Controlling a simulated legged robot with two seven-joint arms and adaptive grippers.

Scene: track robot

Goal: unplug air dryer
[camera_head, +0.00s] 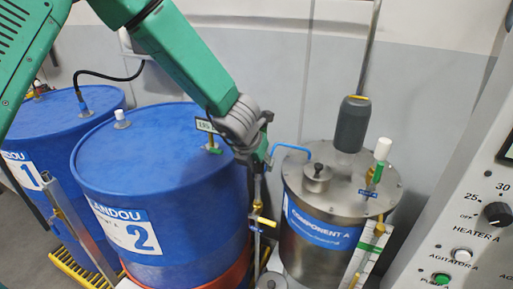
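No part is plainly marked as the air dryer. A white-topped fitting (382,150) stands upright on the lid of the steel COMPONENT A tank (325,240). Drum 2 (150,170) has a white-capped fitting (121,119) on its top and a tagged brass fitting (213,145) near its right rim. My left arm reaches in from the upper left. Its grey gripper (252,152) is at drum 2's right rim, just right of the tagged fitting and left of the tank. Its fingers are small and partly hidden, so I cannot tell whether they hold anything. My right gripper is out of view.
A dark grey cylinder (352,122) stands on the tank lid, with a pipe above it. A blue hose (290,148) and yellow-handled valve (264,221) lie between drum and tank. Drum 1 (60,125) has a black hose. A control panel (460,225) is at right.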

